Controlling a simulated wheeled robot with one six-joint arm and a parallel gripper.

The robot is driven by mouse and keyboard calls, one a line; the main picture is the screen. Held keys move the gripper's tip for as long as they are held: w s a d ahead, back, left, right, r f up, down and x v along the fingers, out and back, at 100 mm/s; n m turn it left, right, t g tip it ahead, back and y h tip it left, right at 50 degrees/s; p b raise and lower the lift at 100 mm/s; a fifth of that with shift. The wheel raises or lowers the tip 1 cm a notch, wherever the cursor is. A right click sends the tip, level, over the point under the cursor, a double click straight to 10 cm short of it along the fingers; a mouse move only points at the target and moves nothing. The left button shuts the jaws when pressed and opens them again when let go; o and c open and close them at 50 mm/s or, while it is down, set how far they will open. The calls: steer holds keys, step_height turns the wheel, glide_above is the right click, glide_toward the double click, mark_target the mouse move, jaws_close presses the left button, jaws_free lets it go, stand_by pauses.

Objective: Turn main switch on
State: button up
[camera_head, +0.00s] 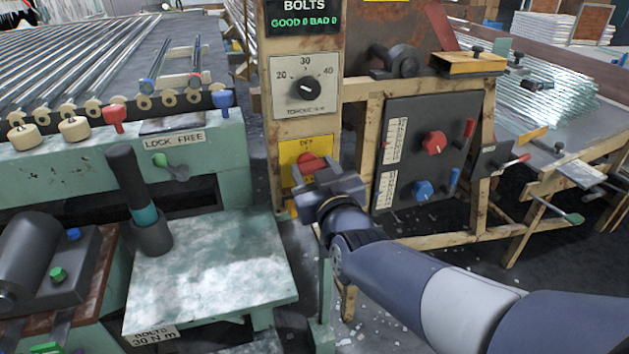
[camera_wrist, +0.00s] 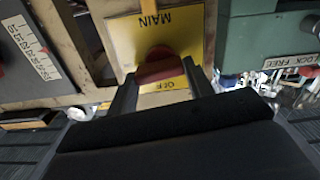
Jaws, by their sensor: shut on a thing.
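The main switch is a red handle (camera_wrist: 158,70) on a yellow plate (camera_wrist: 188,34). In the head view my gripper (camera_head: 318,178) partly hides the handle and the lower plate. The handle's exact angle is hard to tell.
Above the plate is a torque dial (camera_head: 306,87) on the same post. To the right is a dark panel (camera_head: 408,158) with red and blue knobs. To the left is a green bench (camera_head: 232,150) with a LOCK FREE lever (camera_head: 178,168).

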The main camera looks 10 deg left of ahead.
steer(key=shift+f+m+b, duration=0.1)
steer(key=shift+m+b, duration=0.35)
steer(key=shift+m, duration=0.25)
steer(key=o, duration=1)
steer(key=shift+d, duration=0.1)
steer(key=p+v, duration=0.2)
steer(key=v, duration=0.8)
steer(key=shift+s+d, duration=0.15)
steer(key=shift+s, duration=0.2)
steer(key=shift+w, duration=0.1)
